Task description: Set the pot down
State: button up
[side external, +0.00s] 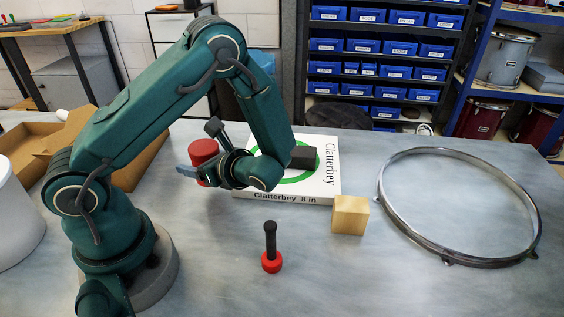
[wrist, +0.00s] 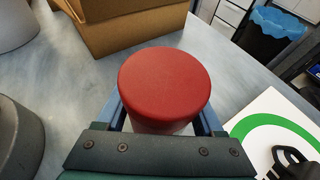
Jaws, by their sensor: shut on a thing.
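The pot (side external: 203,151) is a short red cylinder, upright, just left of the white box in the side view. In the wrist view the pot (wrist: 165,85) fills the middle, its round red top facing the camera. My gripper (side external: 196,174) is shut on the pot, with a blue finger on each side of it. The pot's lower part is partly hidden by the gripper. I cannot tell whether its base touches the bench.
A flat white Clatterbey box (side external: 290,197) with a green ring lies right of the pot. An open cardboard box (side external: 138,165) is behind on the left. A wooden block (side external: 350,215), a red-based black-handled tool (side external: 271,250) and a metal hoop (side external: 532,205) stand on the bench (side external: 380,285).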

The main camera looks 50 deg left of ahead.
jog(key=shift+f, duration=1.65)
jog(key=o, duration=1.4)
jog(key=shift+f, duration=0.15)
jog(key=shift+o, duration=0.2)
